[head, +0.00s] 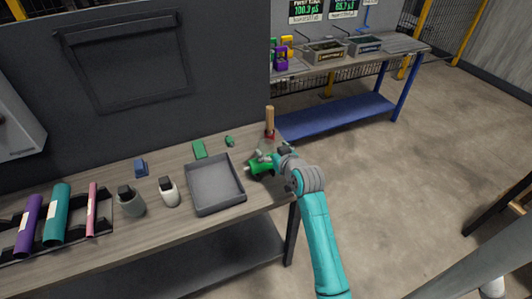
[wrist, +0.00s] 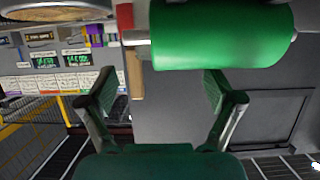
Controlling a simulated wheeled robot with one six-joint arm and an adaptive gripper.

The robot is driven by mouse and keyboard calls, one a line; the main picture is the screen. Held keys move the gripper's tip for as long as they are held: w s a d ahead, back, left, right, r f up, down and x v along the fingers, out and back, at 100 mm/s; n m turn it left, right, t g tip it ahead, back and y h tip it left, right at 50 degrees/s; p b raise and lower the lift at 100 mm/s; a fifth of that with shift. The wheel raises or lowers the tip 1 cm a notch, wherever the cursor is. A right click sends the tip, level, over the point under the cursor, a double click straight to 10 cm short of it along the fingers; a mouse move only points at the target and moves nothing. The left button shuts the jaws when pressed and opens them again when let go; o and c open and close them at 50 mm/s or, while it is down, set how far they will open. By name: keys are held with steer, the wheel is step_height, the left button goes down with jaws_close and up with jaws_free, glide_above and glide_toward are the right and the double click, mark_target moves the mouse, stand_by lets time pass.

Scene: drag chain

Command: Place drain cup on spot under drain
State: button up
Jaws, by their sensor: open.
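A green cylinder (head: 260,167) is at the right end of the workbench, just left of my gripper (head: 275,158). In the wrist view the green cylinder (wrist: 222,34) lies across the picture beyond the fingertips, with a pale metal end at its left. My gripper is open, its two fingers (wrist: 163,95) spread with nothing between them. I cannot tell whether they touch the cylinder. No cup or marked spot under a drain can be clearly made out; the green cylinder's identity is uncertain.
A grey tray (head: 215,187) lies left of the gripper. A wooden handle (head: 269,121) stands upright behind it. A blue-framed bench (head: 340,118) is behind right.

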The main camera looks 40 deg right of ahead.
mark_target(263, 142)
steer(key=shift+x, duration=2.8)
steer(key=c, duration=1.4)
